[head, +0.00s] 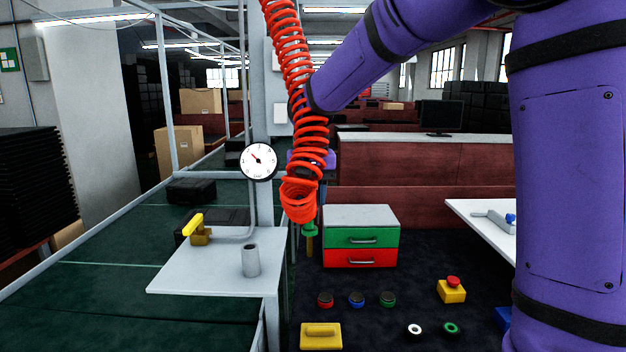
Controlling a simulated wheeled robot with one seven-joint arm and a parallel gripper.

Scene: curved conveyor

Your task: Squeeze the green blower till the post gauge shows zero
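The green blower (310,230) hangs at the lower end of the red coiled hose, with a brass-coloured nozzle (310,246) pointing down. The round white post gauge (259,161) is mounted on the grey post left of the hose. Its needle points to the upper left; the numbers are too small to read. My purple arm comes in from the right and passes behind the hose. Part of my gripper (328,160) shows behind the coils, above the blower. Its fingers are mostly hidden, so I cannot tell whether they are open or touch anything.
The red coiled hose (297,75) hangs in front of my wrist. A pale side table (190,280) holds a yellow-handled valve (198,230) and a grey cup (251,261). A green-and-red drawer box (360,215) stands right of the blower. Buttons and a red-topped switch (452,289) lie in front.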

